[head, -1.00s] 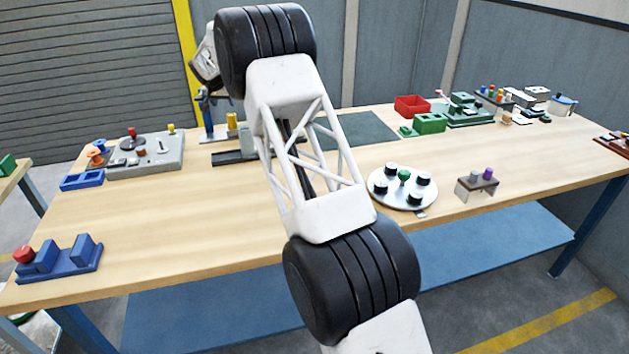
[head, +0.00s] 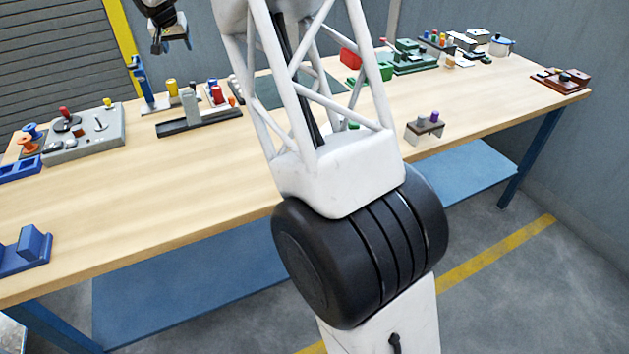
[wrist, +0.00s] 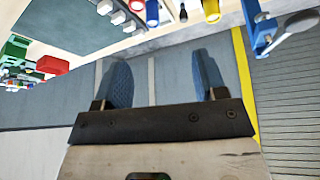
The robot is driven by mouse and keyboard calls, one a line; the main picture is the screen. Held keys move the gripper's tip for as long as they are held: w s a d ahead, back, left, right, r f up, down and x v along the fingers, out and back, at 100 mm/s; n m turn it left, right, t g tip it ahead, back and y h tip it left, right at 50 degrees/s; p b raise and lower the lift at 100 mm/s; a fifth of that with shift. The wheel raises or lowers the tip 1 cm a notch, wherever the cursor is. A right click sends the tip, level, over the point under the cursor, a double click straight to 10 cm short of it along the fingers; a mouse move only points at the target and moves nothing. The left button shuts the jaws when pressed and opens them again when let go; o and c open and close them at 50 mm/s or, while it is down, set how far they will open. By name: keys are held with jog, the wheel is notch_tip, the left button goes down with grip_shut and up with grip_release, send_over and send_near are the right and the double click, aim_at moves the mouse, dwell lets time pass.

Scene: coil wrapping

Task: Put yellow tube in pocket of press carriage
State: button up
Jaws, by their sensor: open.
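The yellow tube (head: 172,88) stands upright at the back of the bench, beside a blue upright press (head: 145,85). In the wrist view a yellow tube (wrist: 211,10) shows at the top edge, with the blue press frame and its grey lever (wrist: 266,28) to its right. A long dark-grey rail with an upright grey block (head: 198,122) lies in front of them; I cannot tell whether this is the press carriage, and no pocket is clear. My gripper (head: 172,44) is high above the back left of the bench, open and empty. Its two blue fingers (wrist: 163,82) stand apart with nothing between them.
A grey panel with knobs (head: 85,133) is at the left, and blue blocks (head: 28,248) are at the front left. The front middle of the bench is clear.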

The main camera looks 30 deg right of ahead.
jog(key=s+d+r+n, duration=0.1)
jog(key=s+d+r, duration=0.15)
jog(key=s, duration=0.95)
jog(key=s+d+r+g, duration=0.1)
jog(key=s+d+r, duration=0.15)
jog(key=s, duration=0.95)
jog(key=s+d+r+n, duration=0.15)
jog(key=s+d, duration=0.25)
jog(key=s, duration=0.8)
jog(key=s+f, duration=0.3)
jog(key=s, duration=0.8)
jog(key=s+d+f+y, duration=0.1)
jog(key=s+f, duration=0.2)
jog(key=s, duration=0.8)
jog(key=s+d+f+g, duration=0.1)
jog(key=s+f, duration=0.3)
jog(key=s, duration=0.8)
jog(key=shift+d+n+y, duration=0.2)
jog(key=shift+n+y, duration=0.2)
jog(key=shift+n, duration=0.05)
jog(key=shift+w, duration=0.1)
